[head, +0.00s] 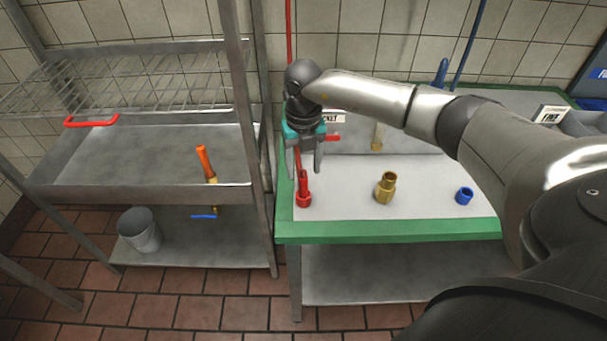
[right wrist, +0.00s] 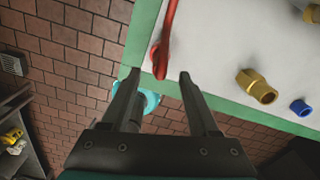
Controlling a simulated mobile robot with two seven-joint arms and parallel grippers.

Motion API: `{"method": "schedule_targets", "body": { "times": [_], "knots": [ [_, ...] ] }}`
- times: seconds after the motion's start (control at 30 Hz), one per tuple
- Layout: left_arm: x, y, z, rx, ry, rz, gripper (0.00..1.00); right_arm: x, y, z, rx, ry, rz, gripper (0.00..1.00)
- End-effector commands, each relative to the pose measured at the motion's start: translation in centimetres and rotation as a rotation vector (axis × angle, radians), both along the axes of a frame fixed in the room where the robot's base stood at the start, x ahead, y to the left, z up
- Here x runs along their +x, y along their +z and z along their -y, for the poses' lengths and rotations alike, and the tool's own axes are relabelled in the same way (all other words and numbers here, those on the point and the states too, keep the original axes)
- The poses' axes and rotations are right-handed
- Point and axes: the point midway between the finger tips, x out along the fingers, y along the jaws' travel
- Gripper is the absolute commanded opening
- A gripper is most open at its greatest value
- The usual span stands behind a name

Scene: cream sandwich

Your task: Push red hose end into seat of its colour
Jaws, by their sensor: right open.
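A red fitting with a stem (head: 304,197) stands near the front left corner of the green-edged table (head: 390,231). In the right wrist view a curved red piece (right wrist: 168,35) ends near the table edge. I cannot tell where hose end and seat part. My right gripper (head: 308,170) is open, above and close to the red fitting. In the right wrist view its fingers (right wrist: 158,78) are apart, with the red piece's end just beyond them and nothing clearly held. My left gripper is not in view.
A brass fitting (head: 386,188) and a blue fitting (head: 465,196) stand to the right on the table. A red pipe (head: 288,30) runs down the tiled wall. At left stand a metal shelf unit (head: 140,198) with an orange-handled piece (head: 205,162) and a bucket (head: 140,232).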

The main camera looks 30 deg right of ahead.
Motion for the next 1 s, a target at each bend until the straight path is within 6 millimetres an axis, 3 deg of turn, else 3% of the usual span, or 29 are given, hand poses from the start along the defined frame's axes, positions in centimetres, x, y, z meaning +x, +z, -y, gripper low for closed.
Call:
{"method": "schedule_targets", "body": {
  "times": [0.2,0.4,0.6,1.0],
  "knots": [
    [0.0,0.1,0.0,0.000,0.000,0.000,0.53,0.1,5.6,0.0,0.000,0.001,0.006,0.61],
    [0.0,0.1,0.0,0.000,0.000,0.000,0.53,0.1,9.4,0.0,0.001,-0.001,0.004,0.61],
    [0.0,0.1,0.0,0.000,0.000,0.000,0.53,0.0,11.1,0.0,-0.001,0.000,0.002,0.61],
    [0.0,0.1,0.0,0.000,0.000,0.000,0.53,0.0,11.2,0.0,0.001,0.000,0.001,0.61]
  ]
}}
